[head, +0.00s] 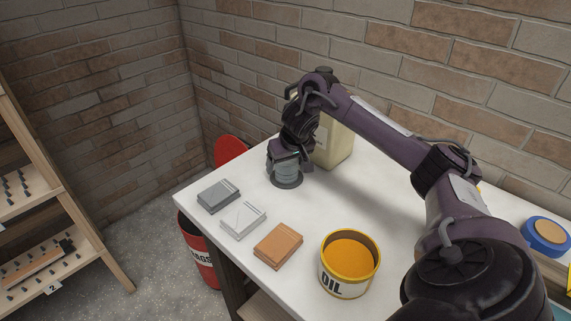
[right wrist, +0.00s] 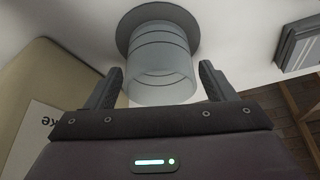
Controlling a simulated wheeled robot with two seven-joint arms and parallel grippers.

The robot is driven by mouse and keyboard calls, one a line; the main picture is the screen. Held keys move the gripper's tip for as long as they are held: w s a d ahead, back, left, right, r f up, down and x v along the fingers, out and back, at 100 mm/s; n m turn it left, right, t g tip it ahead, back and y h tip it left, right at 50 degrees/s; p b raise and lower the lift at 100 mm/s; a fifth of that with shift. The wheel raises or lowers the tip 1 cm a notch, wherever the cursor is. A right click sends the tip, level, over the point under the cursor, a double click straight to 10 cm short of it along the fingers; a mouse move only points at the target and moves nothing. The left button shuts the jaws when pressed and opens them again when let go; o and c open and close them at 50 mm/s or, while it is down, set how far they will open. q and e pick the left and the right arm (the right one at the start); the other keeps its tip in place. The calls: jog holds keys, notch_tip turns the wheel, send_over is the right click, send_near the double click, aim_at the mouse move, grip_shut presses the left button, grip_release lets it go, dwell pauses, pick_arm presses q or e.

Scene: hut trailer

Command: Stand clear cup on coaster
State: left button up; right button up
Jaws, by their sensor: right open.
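The clear cup (head: 286,173) stands upright on a dark round coaster (head: 287,184) near the back left of the white table in the head view. In the right wrist view the cup (right wrist: 160,62) rests with its base within the coaster (right wrist: 126,36). My right gripper (right wrist: 163,82) is open, with one finger on each side of the cup's near end; a gap shows beside the fingers. In the head view the right gripper (head: 285,158) is right at the cup and partly covers its top. My left gripper is not in view.
A beige container (head: 334,143) stands close behind the cup. Grey (head: 218,195), white (head: 243,220) and orange (head: 278,246) folded pieces lie along the front edge. A yellow-rimmed OIL tin (head: 345,284) stands nearer. A red bin (head: 200,255) is below the table's left edge.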

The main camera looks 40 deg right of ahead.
jog(key=p+v, duration=0.5)
jog(key=v, duration=0.5)
jog(key=shift+s+r+p, duration=0.2)
jog(key=shift+r+p, duration=0.15)
jog(key=shift+a+f, duration=0.1)
jog(key=shift+f, duration=0.05)
